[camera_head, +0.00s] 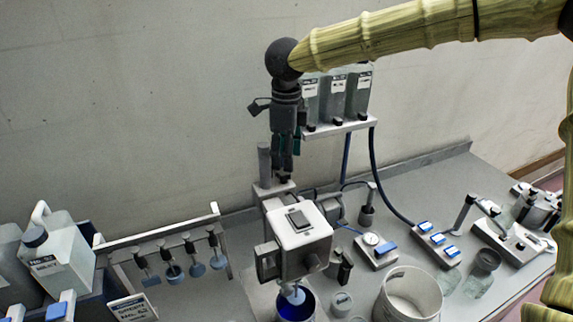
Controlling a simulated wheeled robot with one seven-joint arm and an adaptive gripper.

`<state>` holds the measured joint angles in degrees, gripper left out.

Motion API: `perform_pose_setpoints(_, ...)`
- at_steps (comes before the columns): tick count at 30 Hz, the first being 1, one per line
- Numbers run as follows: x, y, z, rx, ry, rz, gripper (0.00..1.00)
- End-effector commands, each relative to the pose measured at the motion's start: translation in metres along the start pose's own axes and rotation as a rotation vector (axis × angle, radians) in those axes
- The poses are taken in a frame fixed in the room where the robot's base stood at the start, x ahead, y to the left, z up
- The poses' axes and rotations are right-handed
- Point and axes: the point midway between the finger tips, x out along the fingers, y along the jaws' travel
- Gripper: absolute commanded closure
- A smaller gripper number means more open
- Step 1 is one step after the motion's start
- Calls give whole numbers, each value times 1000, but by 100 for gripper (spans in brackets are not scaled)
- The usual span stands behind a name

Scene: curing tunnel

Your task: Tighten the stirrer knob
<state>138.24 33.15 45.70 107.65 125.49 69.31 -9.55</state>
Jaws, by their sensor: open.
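The stirrer (300,228) is a pale box-shaped head with a dark panel on top, carried on a stand behind it. My gripper (284,172) points down over the top of the stand, behind the stirrer head, and is open. A small dark part shows at its fingertips. I cannot tell whether that is the stirrer knob or whether the fingers touch it.
A grey post (264,160) stands just left of my gripper. A shelf (340,128) with several labelled bottles is close on the right. A rack (160,248) with hanging stirrers is at left, and a white bucket (408,294) stands at front right.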

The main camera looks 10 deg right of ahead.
Motion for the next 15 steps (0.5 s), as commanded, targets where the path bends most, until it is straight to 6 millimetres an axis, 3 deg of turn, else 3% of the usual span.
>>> perform_pose_setpoints(9, -56, 0, -1, 1, -2, -2, 45)
perform_pose_setpoints(15, -74, 0, -1, 1, -1, 1, 45)
